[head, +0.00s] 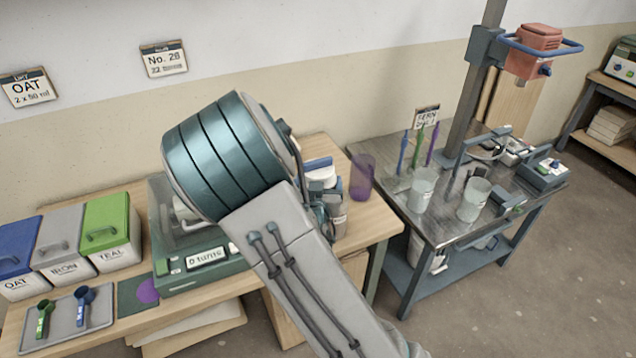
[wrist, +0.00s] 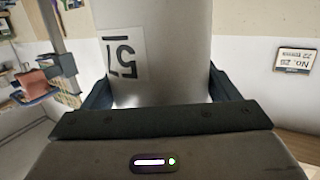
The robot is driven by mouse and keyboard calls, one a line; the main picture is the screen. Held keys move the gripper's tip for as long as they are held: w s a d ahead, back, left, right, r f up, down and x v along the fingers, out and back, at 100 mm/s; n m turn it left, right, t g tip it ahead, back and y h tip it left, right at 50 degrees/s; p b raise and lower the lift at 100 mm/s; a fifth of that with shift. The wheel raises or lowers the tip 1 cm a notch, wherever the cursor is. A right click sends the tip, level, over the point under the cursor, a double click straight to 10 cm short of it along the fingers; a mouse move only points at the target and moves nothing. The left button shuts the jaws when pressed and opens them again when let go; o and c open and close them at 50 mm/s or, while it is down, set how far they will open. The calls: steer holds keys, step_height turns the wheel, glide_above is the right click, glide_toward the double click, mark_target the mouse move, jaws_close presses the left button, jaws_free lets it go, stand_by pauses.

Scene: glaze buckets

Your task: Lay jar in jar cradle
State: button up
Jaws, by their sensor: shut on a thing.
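In the wrist view my gripper (wrist: 160,100) is shut on a pale grey jar (wrist: 185,45), with one dark finger on each side. In the head view my arm hides much of the gripper (head: 322,195), which is over the right end of the wooden table (head: 375,222). A grey cylindrical piece beside it may be the jar. I cannot make out a jar cradle for certain in either view.
A translucent purple cylinder (head: 362,177) is at the table's right end. A scale (head: 205,262) and lidded bins (head: 108,228) are left. Across a gap, a metal bench (head: 440,222) holds two clear beakers, upright coloured tools and a post with a red-orange head (head: 535,52).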

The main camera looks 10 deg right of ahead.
steer(key=shift+r+p, duration=0.55)
steer(key=shift+r, duration=0.4)
steer(key=w+d+f+m+g+y, duration=0.3)
steer(key=d+f+m+g+y, duration=0.15)
steer(key=f+m+g, duration=0.5)
steer(key=w+y, duration=0.1)
steer(key=w+a+r+m+y, duration=0.1)
steer(key=w, duration=0.1)
steer(key=w+a+r+m+y, duration=0.1)
steer(key=shift+w+r+t+y, duration=0.2)
steer(key=shift+t+y, duration=0.05)
stand_by(0.4)
